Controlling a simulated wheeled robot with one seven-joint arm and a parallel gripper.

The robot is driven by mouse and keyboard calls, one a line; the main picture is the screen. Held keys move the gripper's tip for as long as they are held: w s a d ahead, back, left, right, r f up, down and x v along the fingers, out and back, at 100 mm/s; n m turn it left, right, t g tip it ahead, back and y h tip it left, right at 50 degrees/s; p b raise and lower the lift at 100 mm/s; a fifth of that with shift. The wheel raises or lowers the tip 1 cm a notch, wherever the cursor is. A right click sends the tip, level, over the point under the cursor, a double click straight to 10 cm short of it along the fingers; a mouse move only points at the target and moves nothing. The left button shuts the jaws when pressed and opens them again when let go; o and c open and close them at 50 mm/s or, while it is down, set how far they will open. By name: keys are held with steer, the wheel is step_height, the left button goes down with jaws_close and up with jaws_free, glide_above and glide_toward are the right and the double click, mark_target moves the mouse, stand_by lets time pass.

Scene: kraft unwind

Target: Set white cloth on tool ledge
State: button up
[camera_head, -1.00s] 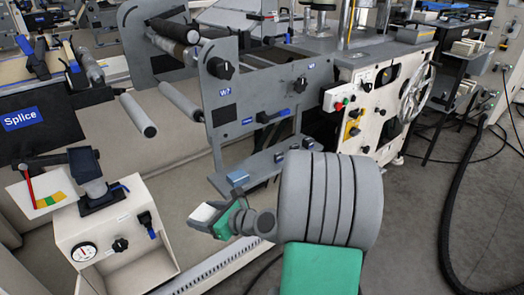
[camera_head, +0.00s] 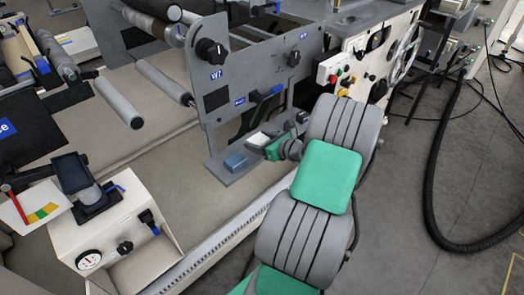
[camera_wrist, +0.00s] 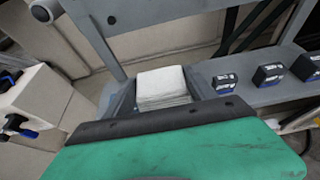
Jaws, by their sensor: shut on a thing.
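A folded white cloth (camera_wrist: 162,86) sits between the two fingers of my gripper (camera_wrist: 163,92) in the wrist view. My gripper is shut on it. In the head view the cloth (camera_head: 258,138) shows as a small white patch at the end of my gripper (camera_head: 264,142). The ledge (camera_wrist: 262,96) extends to the right of the cloth in the wrist view. I cannot tell whether the cloth touches the ledge.
Several dark blocks (camera_wrist: 268,74) stand along the ledge right of my gripper. A grey machine panel (camera_head: 225,95) rises behind it. A white box with a gauge (camera_head: 90,259) stands at lower left.

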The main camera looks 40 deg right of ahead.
mark_target(261, 142)
steer(key=shift+w+d+f, duration=0.3)
steer(key=shift+d+f, duration=0.15)
steer(key=shift+f, duration=0.15)
steer(key=shift+w+d+f, duration=0.3)
steer(key=shift+d+f, duration=0.1)
steer(key=shift+f, duration=0.2)
steer(key=shift+w+d+f+b, duration=0.15)
steer(key=shift+f+b, duration=0.3)
steer(key=shift+f, duration=0.4)
steer(key=shift+s+d+f+b, duration=0.1)
steer(key=shift+f+b, duration=0.3)
steer(key=shift+f, duration=0.45)
steer(key=shift+f, duration=0.2)
steer(key=o, duration=1.3)
steer(key=shift+o, duration=0.2)
